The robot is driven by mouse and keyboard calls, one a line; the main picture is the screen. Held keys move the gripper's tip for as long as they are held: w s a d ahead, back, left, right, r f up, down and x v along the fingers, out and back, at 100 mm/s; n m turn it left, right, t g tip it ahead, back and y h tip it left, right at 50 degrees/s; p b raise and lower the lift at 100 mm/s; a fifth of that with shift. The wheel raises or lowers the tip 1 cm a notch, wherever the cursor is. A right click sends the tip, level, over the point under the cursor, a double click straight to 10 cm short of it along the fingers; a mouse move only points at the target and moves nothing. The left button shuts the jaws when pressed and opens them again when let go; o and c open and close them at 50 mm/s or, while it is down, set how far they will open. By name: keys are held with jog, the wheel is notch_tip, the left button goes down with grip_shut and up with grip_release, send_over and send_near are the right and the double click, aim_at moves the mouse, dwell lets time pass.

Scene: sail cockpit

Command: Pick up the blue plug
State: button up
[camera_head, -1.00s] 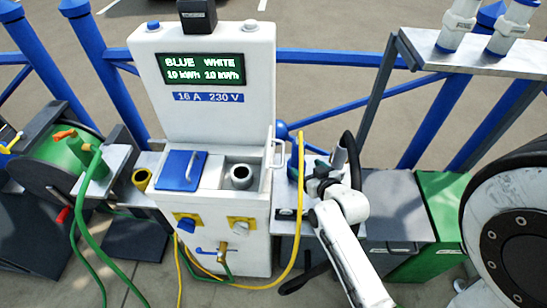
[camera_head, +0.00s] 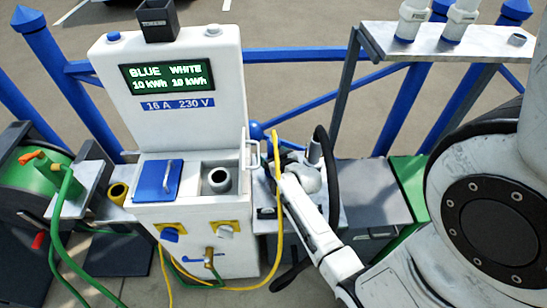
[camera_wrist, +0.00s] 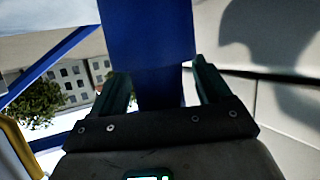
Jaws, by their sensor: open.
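In the wrist view my gripper (camera_wrist: 163,92) is open. Its two dark green fingers stand either side of a large blue body (camera_wrist: 147,35) that narrows downward between them. It may be the blue plug, but its ends are out of view and I cannot tell whether the fingers touch it. In the head view my gripper is mostly hidden by my wrist, right of the white power pedestal (camera_head: 185,75). A rounded blue piece (camera_head: 257,130) shows at the pedestal's right side, beside a yellow cable (camera_head: 276,155); I cannot tell whether it is the plug.
The pedestal has a blue lid (camera_head: 158,180), a grey round socket (camera_head: 219,180) and a white side handle (camera_head: 251,157). A blue fence runs behind. A grey shelf (camera_head: 410,45) with white cylinders stands at upper right. A green hose reel (camera_head: 50,160) is at left.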

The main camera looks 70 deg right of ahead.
jog(key=c, duration=1.3)
jog(key=shift+o, duration=0.2)
jog(key=shift+r, duration=0.1)
jog(key=shift+r, duration=0.45)
notch_tip(320, 180, up, 2)
jog(key=shift+r, duration=0.15)
jog(key=s+r, duration=0.1)
jog(key=s+a+r, duration=0.1)
jog(key=r, duration=0.1)
jog(key=s+a+r, duration=0.1)
jog(key=s+r, duration=0.1)
jog(key=shift+a, duration=0.15)
jog(key=b, duration=0.1)
send_near(279, 144)
jog(key=s+r, duration=0.1)
jog(key=s, duration=0.1)
jog(key=shift+d+r+p, duration=0.15)
jog(key=shift+r+p, duration=0.55)
jog(key=shift+r, duration=0.1)
jog(key=shift+d+r+p, duration=0.15)
jog(key=shift+r+p, duration=0.55)
jog(key=shift+r, duration=0.15)
